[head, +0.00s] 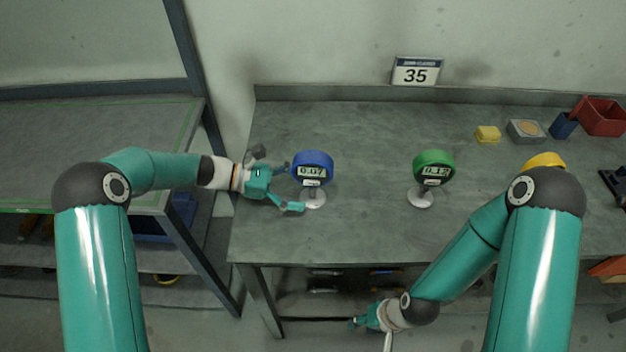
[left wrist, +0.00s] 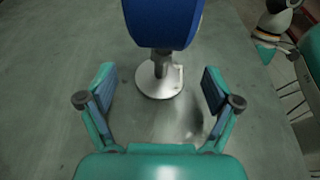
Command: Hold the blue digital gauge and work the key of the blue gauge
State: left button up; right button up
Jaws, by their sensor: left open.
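The blue digital gauge (head: 313,166) stands upright on the bench on a round pale foot, its display reading about 0.07 in the head view. A small pale key (head: 312,183) shows below the display. My left gripper (head: 291,187) is open at the gauge's left side. In the left wrist view the gripper (left wrist: 157,92) has its fingers spread, with the blue housing (left wrist: 163,20) and its stem and foot beyond and between them; no contact shows. My right gripper (head: 356,322) hangs low in front of the bench edge, too small to tell its jaws.
A green digital gauge (head: 433,168) stands to the right on the bench (head: 370,225). A yellow block (head: 488,134), a grey box (head: 526,131), a blue block (head: 563,125) and a red bin (head: 601,116) are at the back right. Bench between the gauges is clear.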

pick_arm(q)
jog(key=shift+x, duration=1.1)
pick_arm(e)
jog(key=shift+f, duration=0.4)
pick_arm(q)
jog(key=c, duration=1.6)
jog(key=shift+c, duration=0.2)
pick_arm(e)
grip_shut()
